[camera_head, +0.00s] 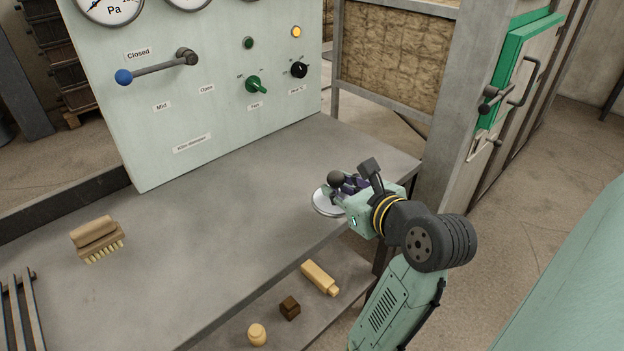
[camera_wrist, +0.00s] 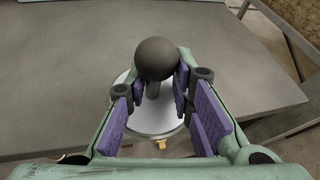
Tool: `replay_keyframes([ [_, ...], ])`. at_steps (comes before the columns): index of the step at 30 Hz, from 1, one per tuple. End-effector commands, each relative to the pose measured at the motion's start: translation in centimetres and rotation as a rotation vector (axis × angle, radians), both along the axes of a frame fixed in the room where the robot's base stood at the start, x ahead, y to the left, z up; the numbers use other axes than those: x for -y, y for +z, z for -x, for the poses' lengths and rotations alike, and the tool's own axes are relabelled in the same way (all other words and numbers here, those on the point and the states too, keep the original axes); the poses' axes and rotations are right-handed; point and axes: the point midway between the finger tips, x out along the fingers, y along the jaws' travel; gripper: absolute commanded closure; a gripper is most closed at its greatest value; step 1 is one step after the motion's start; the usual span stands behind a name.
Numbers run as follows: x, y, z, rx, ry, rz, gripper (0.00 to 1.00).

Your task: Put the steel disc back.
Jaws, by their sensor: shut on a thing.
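The steel disc (camera_head: 326,204) is a flat round plate with a dark ball knob on a stem. It is at the front right of the grey table top, close to the front edge. My gripper (camera_head: 347,184) is shut on the disc by its stem, below the knob. In the wrist view, the purple finger pads of my gripper (camera_wrist: 154,92) flank the stem, with the disc (camera_wrist: 152,122) beneath them and the ball knob above. The disc looks about level. I cannot tell whether it touches the table or hangs just above it.
A control panel (camera_head: 215,115) with a blue-tipped lever (camera_head: 155,68) stands at the back. A brush (camera_head: 96,236) and a metal rack (camera_head: 20,310) are on the left. Small blocks (camera_head: 289,307) lie on the lower shelf. A post (camera_head: 445,130) rises at right. The table's middle is clear.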

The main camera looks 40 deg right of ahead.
Motion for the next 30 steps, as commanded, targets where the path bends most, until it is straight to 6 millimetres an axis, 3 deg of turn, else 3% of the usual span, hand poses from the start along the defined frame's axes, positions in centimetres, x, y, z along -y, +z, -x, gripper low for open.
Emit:
replay_keyframes([
  [6, 1.3, -0.3, -5.5, 0.001, 0.002, 0.0, 1.0],
  [10, 1.8, -0.6, -7.4, 0.0, 0.0, 0.001, 1.0],
  [18, 2.4, -1.2, -9.7, -0.001, -0.001, -0.001, 1.0],
  [24, 2.3, -4.0, -9.5, 0.0, -0.001, -0.001, 1.0],
  [30, 2.3, -4.3, -9.5, 0.003, -0.001, 0.002, 1.0],
])
